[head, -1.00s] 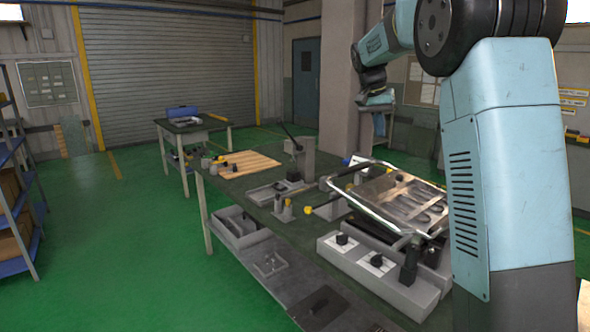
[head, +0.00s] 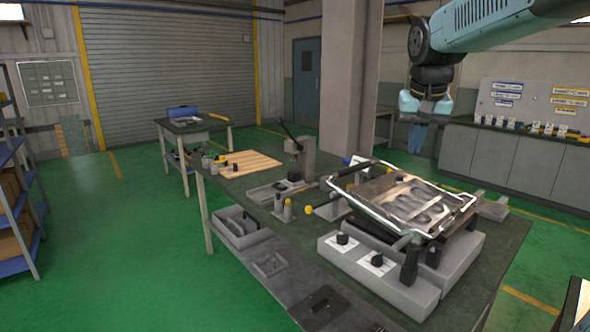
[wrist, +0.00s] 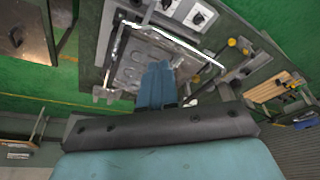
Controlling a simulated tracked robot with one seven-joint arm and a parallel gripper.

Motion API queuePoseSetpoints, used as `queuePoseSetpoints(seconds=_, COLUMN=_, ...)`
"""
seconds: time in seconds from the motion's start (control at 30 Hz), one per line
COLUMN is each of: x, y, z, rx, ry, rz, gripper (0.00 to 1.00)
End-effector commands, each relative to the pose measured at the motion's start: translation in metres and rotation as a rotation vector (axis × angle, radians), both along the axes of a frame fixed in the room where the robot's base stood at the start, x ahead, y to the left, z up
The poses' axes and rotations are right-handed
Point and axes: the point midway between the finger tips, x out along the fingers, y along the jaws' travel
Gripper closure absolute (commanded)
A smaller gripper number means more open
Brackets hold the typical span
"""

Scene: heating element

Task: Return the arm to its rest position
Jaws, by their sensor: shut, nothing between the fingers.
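My gripper (head: 417,138) hangs fingers down in the head view, above and behind the far right side of the workbench. Its blue fingers are together with nothing between them. The heating element fixture (head: 408,205), a tilted metal plate in a bright tubular frame, sits on a grey base on the bench. My gripper is apart from it. In the wrist view my fingers (wrist: 157,84) overlap part of the fixture plate (wrist: 140,65) below them.
The green workbench (head: 500,240) also carries a lever press (head: 302,160), small yellow-knobbed clamps (head: 310,210) and a wooden board (head: 250,163). A concrete pillar (head: 348,80) stands behind it. Grey cabinets (head: 520,165) line the right wall. Green floor (head: 130,250) is open on the left.

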Motion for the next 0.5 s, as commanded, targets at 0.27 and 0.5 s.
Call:
queuePoseSetpoints(seconds=0.27, x=-0.063, y=0.005, z=-0.015, rx=0.009, ry=-0.054, rz=0.071, gripper=1.0)
queuePoseSetpoints(seconds=0.5, x=-0.113, y=0.012, z=-0.036, rx=0.003, ry=-0.1, rz=0.131, gripper=1.0)
